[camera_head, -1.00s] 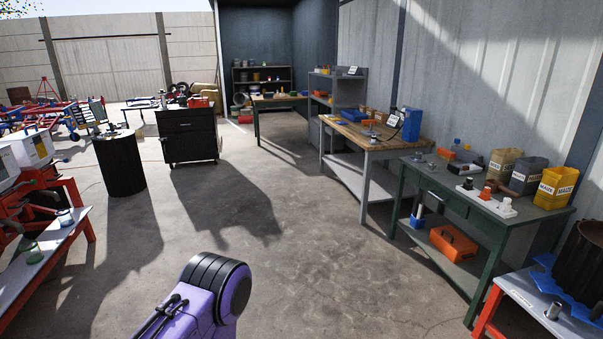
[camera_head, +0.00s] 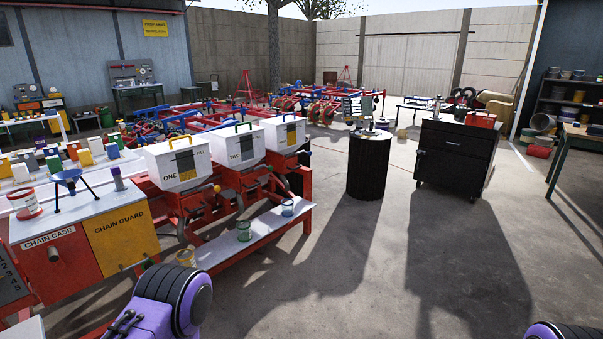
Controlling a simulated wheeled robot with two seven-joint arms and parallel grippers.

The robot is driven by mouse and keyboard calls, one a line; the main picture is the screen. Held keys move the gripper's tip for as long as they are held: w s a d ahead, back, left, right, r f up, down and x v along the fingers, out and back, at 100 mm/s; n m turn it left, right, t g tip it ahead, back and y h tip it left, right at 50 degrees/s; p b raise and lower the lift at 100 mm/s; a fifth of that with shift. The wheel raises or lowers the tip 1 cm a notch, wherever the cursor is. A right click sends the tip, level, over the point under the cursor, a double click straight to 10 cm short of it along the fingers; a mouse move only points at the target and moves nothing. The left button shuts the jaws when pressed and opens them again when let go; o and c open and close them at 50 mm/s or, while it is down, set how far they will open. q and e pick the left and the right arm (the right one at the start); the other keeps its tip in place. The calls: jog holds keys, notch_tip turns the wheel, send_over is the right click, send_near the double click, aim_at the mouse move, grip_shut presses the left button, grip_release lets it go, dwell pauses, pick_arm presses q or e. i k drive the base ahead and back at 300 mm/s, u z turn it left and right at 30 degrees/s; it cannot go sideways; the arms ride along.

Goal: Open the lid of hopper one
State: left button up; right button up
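Hopper one (camera_head: 181,174) is a white box marked ONE on the red planter, left of centre. Its lid (camera_head: 172,143) has a yellow handle and looks closed. Hopper two (camera_head: 234,152), marked TWO with a green handle, stands just right of it. Purple and black parts of my arms show at the bottom edge, left of centre and in the right corner. Neither gripper's fingers are in view.
The red planter frame carries a low grey shelf (camera_head: 258,232) with several jars. A chain case and chain guard bench (camera_head: 90,232) stands at the left. A black drum (camera_head: 368,165) and a black tool cabinet (camera_head: 455,155) stand to the right. The concrete floor between is open.

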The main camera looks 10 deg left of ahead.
aim_at(176, 144)
jog(key=u, duration=0.55)
jog(key=i, duration=2.35)
jog(key=u, duration=0.35)
